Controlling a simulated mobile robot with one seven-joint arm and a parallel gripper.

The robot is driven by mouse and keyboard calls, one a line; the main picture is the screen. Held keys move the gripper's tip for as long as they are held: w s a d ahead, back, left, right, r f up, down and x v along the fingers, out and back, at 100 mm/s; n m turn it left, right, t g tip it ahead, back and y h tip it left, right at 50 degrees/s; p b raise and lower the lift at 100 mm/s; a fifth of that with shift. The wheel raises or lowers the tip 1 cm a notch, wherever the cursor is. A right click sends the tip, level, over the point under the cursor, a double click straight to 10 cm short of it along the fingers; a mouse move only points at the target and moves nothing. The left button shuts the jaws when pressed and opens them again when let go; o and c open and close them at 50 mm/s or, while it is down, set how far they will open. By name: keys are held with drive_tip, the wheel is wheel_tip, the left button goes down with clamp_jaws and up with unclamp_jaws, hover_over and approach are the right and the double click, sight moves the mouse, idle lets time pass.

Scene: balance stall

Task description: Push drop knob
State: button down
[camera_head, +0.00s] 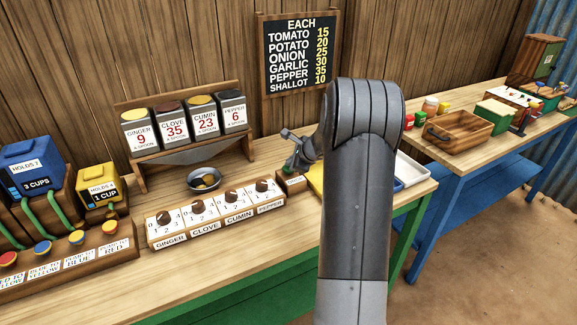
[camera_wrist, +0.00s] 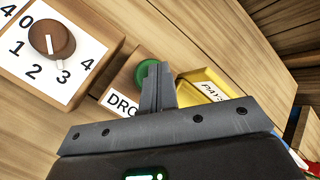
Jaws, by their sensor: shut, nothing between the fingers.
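The drop knob is green and round (camera_wrist: 142,72) in the wrist view, on a small wooden block beside a partly covered label reading "DRO". My gripper (camera_wrist: 157,72) is shut and empty. Its fingertips overlap the right part of the knob in the wrist view; whether they touch it I cannot tell. In the head view the wooden drop block (camera_head: 293,183) stands at the right end of the dial row, with my gripper (camera_head: 291,167) just over it. My arm hides the area to the right.
A spice dial panel (camera_head: 215,215) is directly left of the block. A yellow pay tray (camera_wrist: 203,84) is close on the right. A dark bowl (camera_head: 204,181) sits under the spice rack (camera_head: 190,150). A wooden crate (camera_head: 459,134) stands on the blue table.

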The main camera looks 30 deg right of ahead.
drive_tip(key=shift+r, duration=1)
drive_tip(key=shift+r, duration=2.5)
drive_tip(key=s+a+r+n+g, duration=0.1)
drive_tip(key=s+a+r+n, duration=0.5)
drive_tip(key=s+a, duration=0.35)
drive_tip(key=s+a+r+n+g, duration=0.1)
drive_tip(key=s+a+r+n, duration=0.4)
drive_tip(key=s+a+n, duration=0.45)
drive_tip(key=s+a+n+h, duration=0.1)
drive_tip(key=s+a+n, duration=0.2)
drive_tip(key=s, duration=0.7)
drive_tip(key=s+a+f+n+g+h, duration=0.1)
drive_tip(key=s+a+n, duration=0.2)
drive_tip(key=s+n, duration=0.3)
drive_tip(key=shift+s+a+f, duration=0.15)
drive_tip(key=shift+s+a, duration=0.25)
drive_tip(key=shift+s, duration=1.85)
